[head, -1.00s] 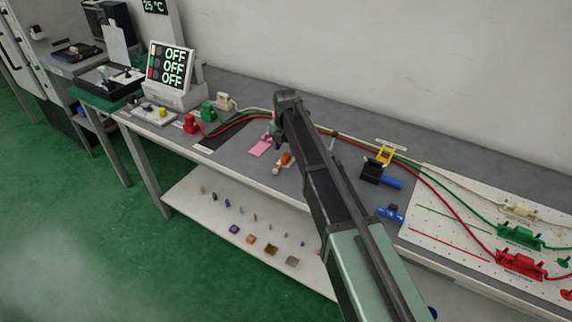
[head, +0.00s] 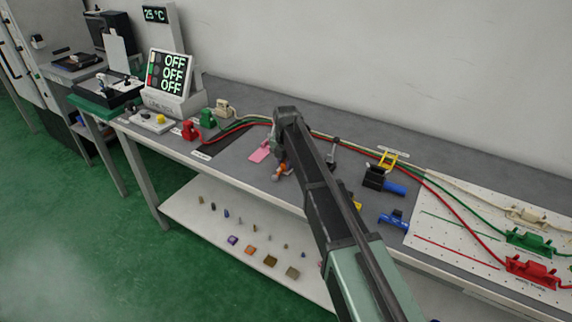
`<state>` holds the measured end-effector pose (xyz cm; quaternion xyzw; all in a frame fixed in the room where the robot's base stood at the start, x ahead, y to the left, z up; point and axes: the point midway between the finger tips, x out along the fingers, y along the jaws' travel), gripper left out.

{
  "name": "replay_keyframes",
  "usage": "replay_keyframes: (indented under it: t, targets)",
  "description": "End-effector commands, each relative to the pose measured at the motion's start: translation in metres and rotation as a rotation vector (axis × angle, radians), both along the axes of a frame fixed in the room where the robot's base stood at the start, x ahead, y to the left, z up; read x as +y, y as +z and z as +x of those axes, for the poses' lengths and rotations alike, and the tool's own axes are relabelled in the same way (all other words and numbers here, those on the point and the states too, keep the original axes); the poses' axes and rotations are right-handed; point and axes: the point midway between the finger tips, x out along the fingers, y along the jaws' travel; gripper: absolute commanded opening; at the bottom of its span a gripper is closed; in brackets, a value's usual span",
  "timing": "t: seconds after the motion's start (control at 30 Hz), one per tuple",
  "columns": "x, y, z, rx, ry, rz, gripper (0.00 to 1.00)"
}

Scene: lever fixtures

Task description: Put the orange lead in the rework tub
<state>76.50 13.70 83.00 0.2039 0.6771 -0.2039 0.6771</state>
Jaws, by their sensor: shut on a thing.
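A small orange piece (head: 281,169), which looks like the orange lead, is at the tip of my arm near the bench's front edge. My gripper (head: 279,160) points down over it and is shut on it. The fingers are small and partly hidden by my arm. I cannot tell whether the piece touches the bench. No tub is clearly marked as the rework tub. Several small coloured open boxes, including an orange one (head: 250,250) and a brown one (head: 270,261), lie on the lower shelf (head: 185,205).
A pink pad (head: 261,153) lies just left of my gripper. Red, green and cream cables run along the bench to a white pegboard (head: 450,228) at right. A black and blue lever fixture (head: 384,181) stands right of my arm. An OFF display (head: 168,75) stands at left.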

Motion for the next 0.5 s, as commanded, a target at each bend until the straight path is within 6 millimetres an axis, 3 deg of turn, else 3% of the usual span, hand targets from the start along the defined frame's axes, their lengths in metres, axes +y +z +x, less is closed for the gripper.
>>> replay_keyframes:
  t: [0.27,0.5]
  targets:
    - [0.0,0.022,0.0,0.0,0.0,0.0,0.0]
    - [0.0,0.075,0.0,0.0,0.0,0.0,0.0]
